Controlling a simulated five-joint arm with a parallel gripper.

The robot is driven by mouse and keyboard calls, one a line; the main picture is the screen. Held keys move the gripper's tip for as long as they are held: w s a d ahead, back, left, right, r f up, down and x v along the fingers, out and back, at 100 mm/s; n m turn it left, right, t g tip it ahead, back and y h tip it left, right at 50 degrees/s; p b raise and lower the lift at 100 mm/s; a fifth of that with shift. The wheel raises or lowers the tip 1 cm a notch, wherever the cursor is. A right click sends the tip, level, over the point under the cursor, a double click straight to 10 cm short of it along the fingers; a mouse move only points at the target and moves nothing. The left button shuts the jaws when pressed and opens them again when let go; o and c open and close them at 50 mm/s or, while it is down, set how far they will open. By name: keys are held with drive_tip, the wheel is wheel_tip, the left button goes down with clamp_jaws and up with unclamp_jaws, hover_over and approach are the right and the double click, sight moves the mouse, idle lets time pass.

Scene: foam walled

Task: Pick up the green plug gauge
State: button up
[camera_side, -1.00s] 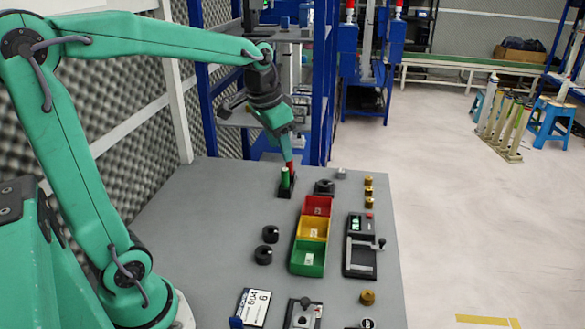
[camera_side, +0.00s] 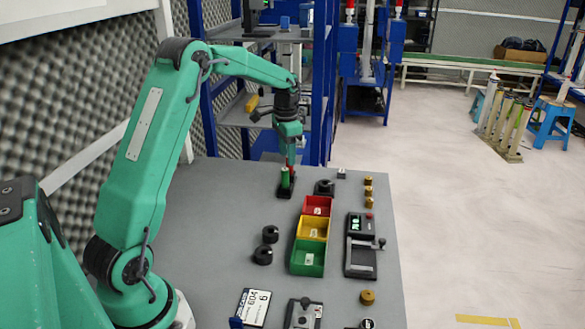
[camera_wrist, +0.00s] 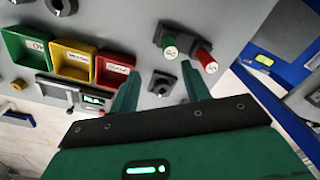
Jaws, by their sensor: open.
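The green plug gauge (camera_side: 285,178) stands upright in a black holder (camera_side: 286,190) at the back of the grey table. A red plug gauge (camera_side: 290,162) stands beside it, partly hidden by my gripper. In the wrist view the green gauge (camera_wrist: 170,46) and the red gauge (camera_wrist: 205,59) lie beyond my fingertips, toward the upper right. My gripper (camera_wrist: 160,68) is open, with nothing between its fingers. In the side view my gripper (camera_side: 291,150) hangs just above and behind the gauges; I cannot tell whether it touches the red one.
A black ring-like part (camera_side: 324,187) stands right of the holder. Red (camera_side: 317,206), yellow (camera_side: 312,228) and green (camera_side: 307,258) bins run toward the front. A black measuring device (camera_side: 361,245) and several brass pieces (camera_side: 368,191) are at right.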

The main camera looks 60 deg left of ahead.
sight(285, 169)
drive_tip(key=shift+w+a+f, duration=0.25)
drive_tip(key=shift+a+f, duration=0.7)
drive_tip(key=shift+f, duration=0.2)
drive_tip(key=shift+s+f, duration=0.1)
drive_tip(key=shift+f, duration=3.75)
clamp_jaws()
drive_tip(key=shift+r, duration=0.15)
